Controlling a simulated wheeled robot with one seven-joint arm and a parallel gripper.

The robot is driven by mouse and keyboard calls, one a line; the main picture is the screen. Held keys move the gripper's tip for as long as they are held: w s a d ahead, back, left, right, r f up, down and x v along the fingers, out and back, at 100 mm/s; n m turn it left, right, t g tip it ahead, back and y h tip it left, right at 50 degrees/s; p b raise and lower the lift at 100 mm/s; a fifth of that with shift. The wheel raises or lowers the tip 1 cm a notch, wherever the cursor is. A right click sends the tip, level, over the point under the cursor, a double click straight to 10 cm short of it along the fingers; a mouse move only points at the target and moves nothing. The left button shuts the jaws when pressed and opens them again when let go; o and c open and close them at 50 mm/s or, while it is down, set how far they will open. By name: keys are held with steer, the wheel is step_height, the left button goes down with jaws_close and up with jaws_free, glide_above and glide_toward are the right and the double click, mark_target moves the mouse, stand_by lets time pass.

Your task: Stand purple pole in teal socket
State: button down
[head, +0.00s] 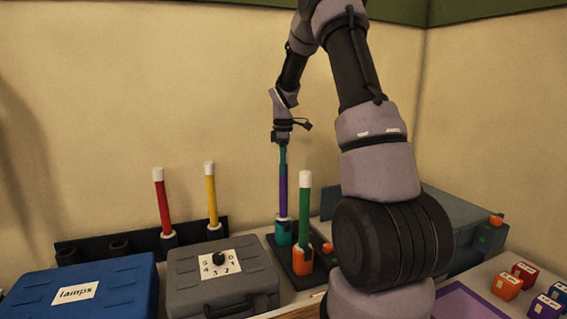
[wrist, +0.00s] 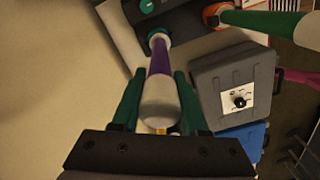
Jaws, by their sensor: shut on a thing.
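The purple pole (head: 283,190) is upright above the teal socket (head: 284,235) in the head view. My gripper (head: 283,154) is shut on its upper part, with green fingers on both sides. In the wrist view my gripper (wrist: 158,78) holds the purple pole (wrist: 161,58), its white end close to the camera. The pole's far end meets the teal socket (wrist: 158,38) there. It looks to be at or in the socket's mouth; how deep it sits I cannot tell.
A green pole (head: 304,210) stands in the orange socket (head: 302,262) close by on the right. A red pole (head: 163,203) and a yellow pole (head: 211,195) stand in a black rack (head: 90,247). A grey case (head: 222,290) and a blue case (head: 85,290) lie in front.

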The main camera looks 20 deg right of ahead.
steer(key=shift+f, duration=0.35)
steer(key=shift+c, duration=1.7)
jaws_free()
steer(key=shift+r, duration=0.1)
step_height(320, 180, up, 10)
steer(key=shift+r, duration=0.3)
